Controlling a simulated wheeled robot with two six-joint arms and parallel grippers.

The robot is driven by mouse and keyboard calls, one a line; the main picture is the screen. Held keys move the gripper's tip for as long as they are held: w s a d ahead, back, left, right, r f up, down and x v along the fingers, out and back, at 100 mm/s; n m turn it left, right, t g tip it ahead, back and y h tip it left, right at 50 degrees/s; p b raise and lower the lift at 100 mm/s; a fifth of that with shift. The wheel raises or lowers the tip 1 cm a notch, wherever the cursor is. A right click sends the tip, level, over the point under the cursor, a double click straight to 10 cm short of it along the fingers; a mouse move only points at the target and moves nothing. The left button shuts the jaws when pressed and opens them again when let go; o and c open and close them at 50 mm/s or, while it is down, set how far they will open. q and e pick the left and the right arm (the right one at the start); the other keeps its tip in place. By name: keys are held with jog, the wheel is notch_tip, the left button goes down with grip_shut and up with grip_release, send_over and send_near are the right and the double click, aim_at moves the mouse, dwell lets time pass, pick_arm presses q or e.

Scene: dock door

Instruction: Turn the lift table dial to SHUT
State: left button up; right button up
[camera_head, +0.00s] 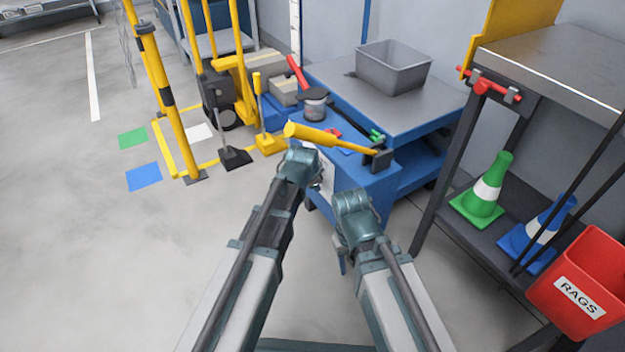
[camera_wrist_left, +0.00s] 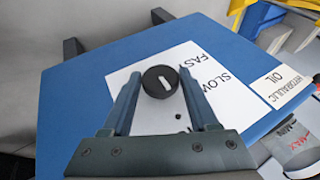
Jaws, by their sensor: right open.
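The dial (camera_wrist_left: 160,82) is a round black knob with a short white bar, on a white sheet (camera_wrist_left: 205,100) fixed to a blue panel of the lift table (camera_wrist_left: 90,90). The words FAST and SLOW show on the sheet; the word SHUT is not visible. My left gripper (camera_wrist_left: 160,74) is open, with one finger on each side of the dial and small gaps beside it. In the head view the dial is hidden behind my left arm; the blue lift table (camera_head: 400,185) stands ahead. My right gripper (camera_head: 343,262) is open and empty, low in front of the table.
A grey bin (camera_head: 393,68) and a yellow-handled tool (camera_head: 325,137) are on the blue table. A HYDRAULIC OIL label (camera_wrist_left: 290,88) is beside the sheet. At right are a rack with cones (camera_head: 483,190) and a red RAGS bin (camera_head: 583,285).

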pick_arm(q)
jog(key=o, duration=0.3)
jog(key=shift+r, duration=0.1)
pick_arm(e)
jog(key=shift+r, duration=0.1)
